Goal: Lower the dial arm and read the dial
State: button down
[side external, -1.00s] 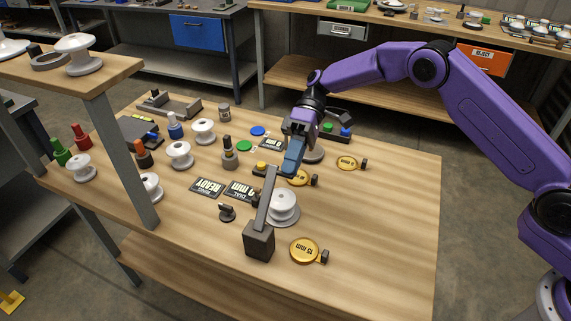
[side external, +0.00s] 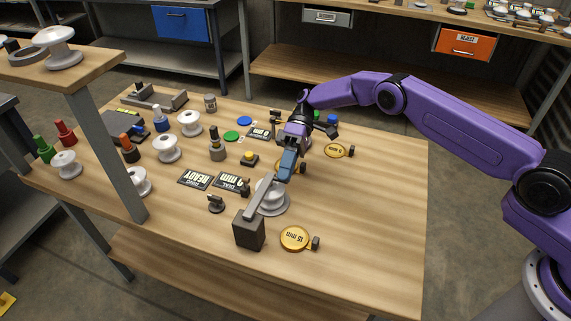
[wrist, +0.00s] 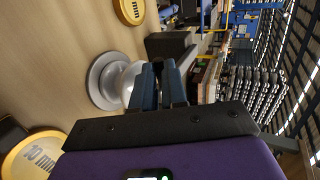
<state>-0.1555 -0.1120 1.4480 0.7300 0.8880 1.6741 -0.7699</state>
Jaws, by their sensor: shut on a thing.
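The dial arm (side external: 262,196) is a grey bar hinged on a dark block (side external: 249,230); it slants upward over the white insulator (side external: 270,196). My gripper (side external: 286,166) is shut on its raised end. Whether the bar touches the insulator cannot be told. The insulator stands upright on a round grey plate (side external: 285,210). In the wrist view, the blue fingers (wrist: 158,78) are close together beside the insulator (wrist: 124,78), with the dark block (wrist: 170,46) beyond; the bar is mostly hidden. The dial display (side external: 232,181) reads upside down, apparently 2 mm; beside it is a READY plate (side external: 195,179).
Brass discs lie near the plate: 15 mm (side external: 295,238) in front, another (side external: 337,151) at the back right. A yellow button (side external: 249,159) and a small dark knob (side external: 216,203) are left of the bar. The table's right front is clear.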

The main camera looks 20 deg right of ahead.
jog(key=shift+w+d+f, duration=0.1)
jog(key=shift+d+f, duration=0.05)
jog(key=shift+f, duration=0.2)
dwell(0.4)
jog(key=c, duration=1.2)
grip_release()
jog(key=shift+d, duration=0.1)
jog(key=shift+o, duration=0.2)
jog(key=shift+f, duration=0.1)
